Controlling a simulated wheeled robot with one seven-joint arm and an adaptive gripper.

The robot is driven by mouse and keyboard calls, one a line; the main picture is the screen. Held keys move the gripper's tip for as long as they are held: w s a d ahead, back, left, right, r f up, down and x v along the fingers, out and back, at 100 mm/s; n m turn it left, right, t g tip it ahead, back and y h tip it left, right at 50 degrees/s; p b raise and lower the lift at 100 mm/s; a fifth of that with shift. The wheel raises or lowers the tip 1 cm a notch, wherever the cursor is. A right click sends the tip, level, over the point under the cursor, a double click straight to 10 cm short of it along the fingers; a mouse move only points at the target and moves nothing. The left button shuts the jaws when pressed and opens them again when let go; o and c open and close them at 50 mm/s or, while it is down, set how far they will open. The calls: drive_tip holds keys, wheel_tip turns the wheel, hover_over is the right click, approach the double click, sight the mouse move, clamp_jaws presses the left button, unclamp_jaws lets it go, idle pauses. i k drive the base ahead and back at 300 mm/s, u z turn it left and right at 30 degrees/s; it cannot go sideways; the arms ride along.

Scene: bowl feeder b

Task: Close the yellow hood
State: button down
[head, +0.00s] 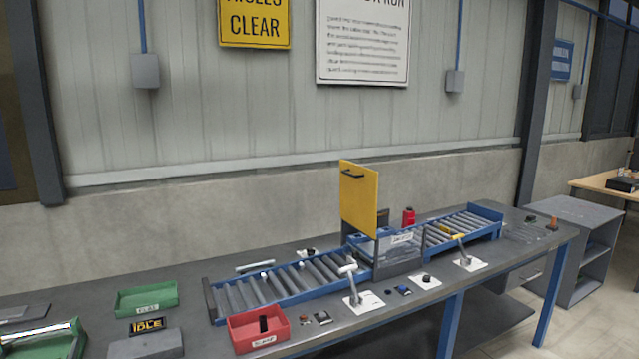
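The yellow hood (359,203) stands upright, raised open above the middle of a blue roller conveyor. A dark handle (352,174) is fixed near its top edge. Below it is a blue-framed station with clear or grey side panels (400,252) and a small white label. The inside of the station is mostly hidden by these panels. My gripper is not in view.
The conveyor (280,289) runs along a grey bench. In front of it stand a white-handled lever (351,285), a yellow-handled lever (462,250), small buttons and a red bin (257,330). A green tray (147,299) and an IDLE display (146,325) are at left.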

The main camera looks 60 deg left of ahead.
sight(358, 184)
drive_tip(key=u, duration=2.65)
drive_tip(key=i, duration=0.2)
drive_tip(key=z, duration=0.55)
